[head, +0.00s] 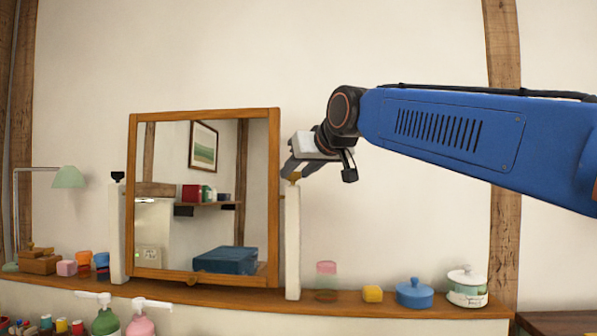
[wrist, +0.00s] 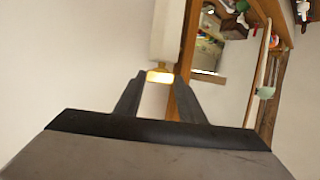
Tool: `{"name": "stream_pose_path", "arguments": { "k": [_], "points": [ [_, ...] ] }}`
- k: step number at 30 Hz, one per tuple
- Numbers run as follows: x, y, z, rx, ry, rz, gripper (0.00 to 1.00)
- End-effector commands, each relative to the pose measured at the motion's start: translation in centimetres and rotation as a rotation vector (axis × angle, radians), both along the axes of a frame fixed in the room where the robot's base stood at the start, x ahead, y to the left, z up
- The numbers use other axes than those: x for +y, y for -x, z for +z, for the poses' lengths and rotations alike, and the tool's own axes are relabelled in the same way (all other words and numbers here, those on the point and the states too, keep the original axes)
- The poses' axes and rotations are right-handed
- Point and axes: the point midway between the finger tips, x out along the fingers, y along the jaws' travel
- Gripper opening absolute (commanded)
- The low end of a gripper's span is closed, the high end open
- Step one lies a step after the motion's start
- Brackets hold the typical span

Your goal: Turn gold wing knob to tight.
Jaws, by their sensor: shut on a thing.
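The gold wing knob (head: 294,177) sits on top of the white post to the right of the wood-framed mirror (head: 275,200) in the head view. It also shows in the wrist view (wrist: 160,75), at the end of the white post. My gripper (head: 290,174) reaches it from the upper right, tilted downward. In the wrist view my gripper (wrist: 159,82) has one finger on each side of the knob and is shut on it. The fingers partly hide the knob in the head view. I cannot tell how tight the knob is.
A black knob (head: 117,176) tops the left white post (head: 116,235). The shelf (head: 385,306) below bears a pink-lidded jar (head: 326,280), yellow block (head: 373,294), blue lidded pot (head: 414,293) and white pot (head: 467,287).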

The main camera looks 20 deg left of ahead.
Motion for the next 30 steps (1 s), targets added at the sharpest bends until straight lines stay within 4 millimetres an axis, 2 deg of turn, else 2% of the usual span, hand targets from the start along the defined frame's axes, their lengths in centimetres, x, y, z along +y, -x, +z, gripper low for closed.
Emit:
{"name": "stream_pose_path", "arguments": {
  "k": [7, 19, 20, 21, 30],
  "points": [
    [0.23, 0.21, -0.18, 0.001, 0.002, -0.065, 0.14],
    [0.19, 0.18, -0.12, 0.000, 0.000, -0.078, 0.14],
    [0.19, 0.18, -0.12, 0.000, 0.000, -0.078, 0.43],
    [0.19, 0.18, -0.12, -0.001, -0.001, -0.078, 0.53],
    [0.16, 0.21, -0.02, -0.001, -0.002, -0.077, 0.55]
  ]
}}
